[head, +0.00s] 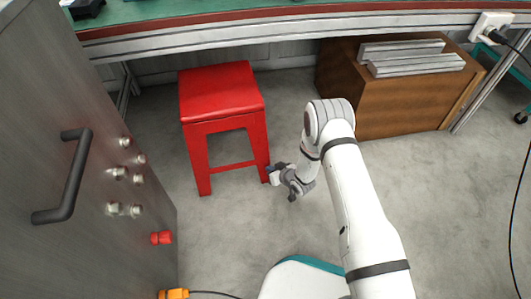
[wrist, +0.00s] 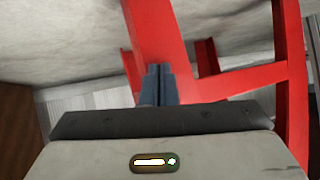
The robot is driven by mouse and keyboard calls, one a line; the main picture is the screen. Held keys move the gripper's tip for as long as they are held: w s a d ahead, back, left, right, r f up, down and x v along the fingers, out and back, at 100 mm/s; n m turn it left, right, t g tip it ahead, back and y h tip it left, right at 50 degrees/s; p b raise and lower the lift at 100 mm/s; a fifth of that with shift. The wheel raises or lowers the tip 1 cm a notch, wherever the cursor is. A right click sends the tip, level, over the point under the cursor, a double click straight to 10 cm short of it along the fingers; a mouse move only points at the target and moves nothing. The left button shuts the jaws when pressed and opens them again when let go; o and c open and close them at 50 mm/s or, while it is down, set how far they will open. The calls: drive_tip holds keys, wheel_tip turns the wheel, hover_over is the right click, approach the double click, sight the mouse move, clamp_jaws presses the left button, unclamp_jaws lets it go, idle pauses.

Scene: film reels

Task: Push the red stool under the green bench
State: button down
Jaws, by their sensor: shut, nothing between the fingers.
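The red stool (head: 221,92) stands upright on the grey floor in the head view, just below the front edge of the green bench (head: 215,12). I cannot tell whether its back part is under the benchtop. My gripper (head: 271,172) is low, beside the stool's right front leg. It is shut and empty. In the wrist view the closed fingers (wrist: 158,85) point at the red frame of the stool (wrist: 292,80), with a red leg right by the fingertips. I cannot tell whether they touch it.
A grey cabinet (head: 60,160) with a black handle stands close on the left. A brown wooden box (head: 400,105) holding flat metallic pieces stands under the bench, right of the stool. Floor is clear between them behind the stool. An orange plug (head: 173,294) lies at the lower left.

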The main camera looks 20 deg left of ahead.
drive_tip(key=shift+w+a, duration=1.2)
drive_tip(key=shift+w, duration=0.2)
drive_tip(key=shift+w+a, duration=1.2)
drive_tip(key=shift+w, duration=0.15)
drive_tip(key=s+d+p, duration=0.1)
drive_tip(key=s+d+r+p, duration=0.1)
drive_tip(key=s, duration=0.1)
drive_tip(key=s+d+r+p, duration=0.1)
drive_tip(key=d+p, duration=0.1)
drive_tip(key=shift+s, duration=0.2)
drive_tip(key=shift+s+d, duration=0.35)
drive_tip(key=shift+s, duration=0.1)
